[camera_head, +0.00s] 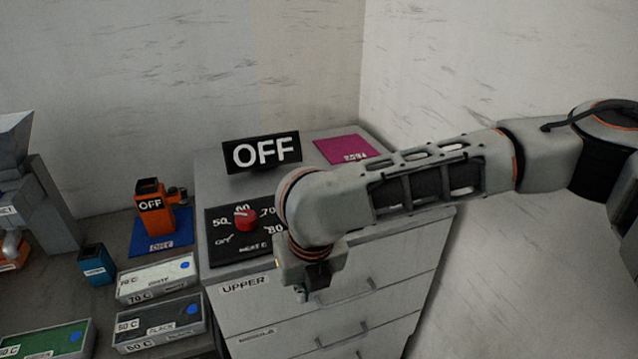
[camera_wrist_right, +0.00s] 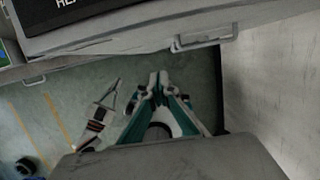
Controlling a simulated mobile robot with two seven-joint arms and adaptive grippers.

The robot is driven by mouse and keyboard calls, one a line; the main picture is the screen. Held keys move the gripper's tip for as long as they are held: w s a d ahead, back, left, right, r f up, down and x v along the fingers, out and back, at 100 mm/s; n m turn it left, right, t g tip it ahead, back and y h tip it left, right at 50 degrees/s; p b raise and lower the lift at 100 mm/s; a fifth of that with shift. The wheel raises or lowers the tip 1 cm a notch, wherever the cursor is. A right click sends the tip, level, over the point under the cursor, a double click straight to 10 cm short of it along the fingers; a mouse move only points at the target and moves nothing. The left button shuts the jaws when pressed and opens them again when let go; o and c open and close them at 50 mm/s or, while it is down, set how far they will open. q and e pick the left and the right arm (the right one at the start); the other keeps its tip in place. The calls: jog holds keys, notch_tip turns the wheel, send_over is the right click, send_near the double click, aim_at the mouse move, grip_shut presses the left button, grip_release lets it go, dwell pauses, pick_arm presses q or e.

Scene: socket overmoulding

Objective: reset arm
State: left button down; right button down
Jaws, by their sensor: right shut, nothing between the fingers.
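My right arm reaches in from the right in the head view, and its gripper (camera_head: 312,291) hangs pointing down in front of the grey drawer cabinet (camera_head: 235,315), near the handle of the upper drawer. In the right wrist view the gripper (camera_wrist_right: 158,80) is shut and empty, with the floor and the cabinet front beyond it. My left gripper does not show in the head view.
On the cabinet stand a black OFF sign (camera_head: 261,152), a red dial (camera_head: 245,219) on a black panel and a magenta mat (camera_head: 343,150). Labelled boxes (camera_head: 158,278) and an orange device (camera_head: 152,208) stand left. Walls close the back; floor at right is clear.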

jog(key=s+a+r+m+y, duration=0.2)
jog(key=s+a+m+y, duration=0.2)
jog(key=s+a+y, duration=0.65)
jog(key=w+d+r+m+t+h, duration=0.15)
jog(key=w+d+m+t, duration=0.25)
jog(key=w+m, duration=0.65)
jog(key=w+d+f+m+t+h, duration=0.1)
jog(key=d+f+m+t+h, duration=0.25)
jog(key=d, duration=0.55)
jog(key=d+f+m+g+h, duration=0.1)
jog(key=d+f+m+h, duration=0.1)
jog(key=d+f+m, duration=0.45)
jog(key=s+d+f+m+g+h, duration=0.1)
jog(key=s+d+f+m+h, duration=0.3)
jog(key=d, duration=0.7)
jog(key=s+d+f+m+h, duration=0.2)
jog(key=s+d, duration=0.3)
jog(key=d, duration=0.5)
jog(key=s+d+f+m+g+h, duration=0.1)
jog(key=s+d+f+m+h, duration=0.3)
jog(key=d, duration=0.7)
jog(key=a+f+m+t+y, duration=0.2)
jog(key=a+f+y, duration=0.5)
jog(key=a+f, duration=0.7)
jog(key=shift+a+f+t, duration=0.35)
jog(key=shift+f+t, duration=0.2)
jog(key=shift+t, duration=0.1)
